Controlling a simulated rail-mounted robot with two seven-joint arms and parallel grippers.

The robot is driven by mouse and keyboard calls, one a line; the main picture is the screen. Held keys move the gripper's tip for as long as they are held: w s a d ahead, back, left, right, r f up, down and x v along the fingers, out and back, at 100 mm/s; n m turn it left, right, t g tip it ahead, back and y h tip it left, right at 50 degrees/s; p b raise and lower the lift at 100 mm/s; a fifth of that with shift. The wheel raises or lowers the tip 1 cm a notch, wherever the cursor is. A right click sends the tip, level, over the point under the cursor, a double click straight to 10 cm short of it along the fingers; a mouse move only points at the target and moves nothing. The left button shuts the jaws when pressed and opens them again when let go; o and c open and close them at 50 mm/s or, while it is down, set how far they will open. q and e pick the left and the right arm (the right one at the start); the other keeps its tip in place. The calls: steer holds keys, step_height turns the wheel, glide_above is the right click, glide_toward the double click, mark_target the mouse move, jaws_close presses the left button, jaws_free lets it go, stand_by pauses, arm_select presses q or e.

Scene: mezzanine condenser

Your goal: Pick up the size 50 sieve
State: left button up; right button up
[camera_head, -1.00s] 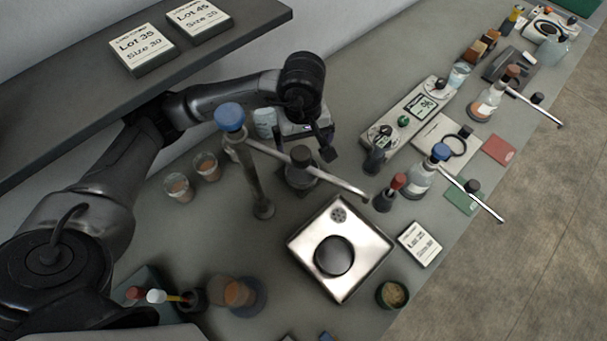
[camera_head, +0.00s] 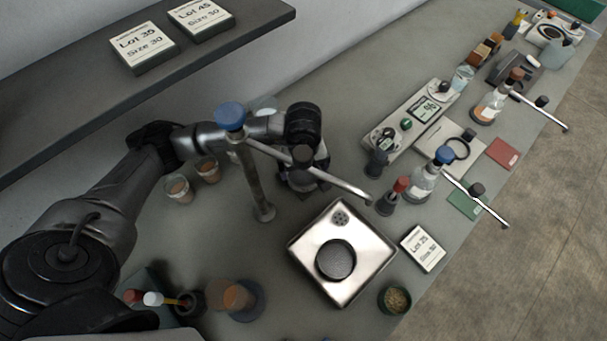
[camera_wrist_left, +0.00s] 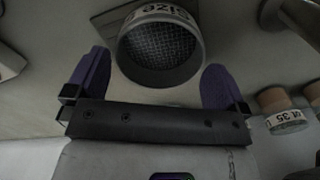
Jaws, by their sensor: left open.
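A round sieve (camera_wrist_left: 160,52) with a metal rim and dark mesh shows at the top of the left wrist view. Its label is upside down and reads "Size"; the number is cut off, so I cannot tell whether it is 50. My left gripper (camera_wrist_left: 157,66) is open, with its two purple fingers apart on either side of the sieve's near rim; I cannot tell whether they touch it. In the head view the arm reaches in from the left, and its wrist and the tap stand hide the sieve. My right gripper is not in view.
A blue-capped tap stand (camera_head: 254,180) rises close in front of my wrist. A square steel basin (camera_head: 372,262) lies right of it. Two small cups (camera_head: 179,190) stand left. A shelf (camera_head: 90,95) overhangs the back left. Flasks (camera_head: 424,184) and instruments fill the right.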

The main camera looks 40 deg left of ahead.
arm_select(q)
steer(key=shift+f, duration=0.95)
steer(key=shift+c, duration=0.3)
steer(key=c, duration=0.6)
steer(key=shift+r, duration=0.15)
steer(key=shift+c, duration=0.2)
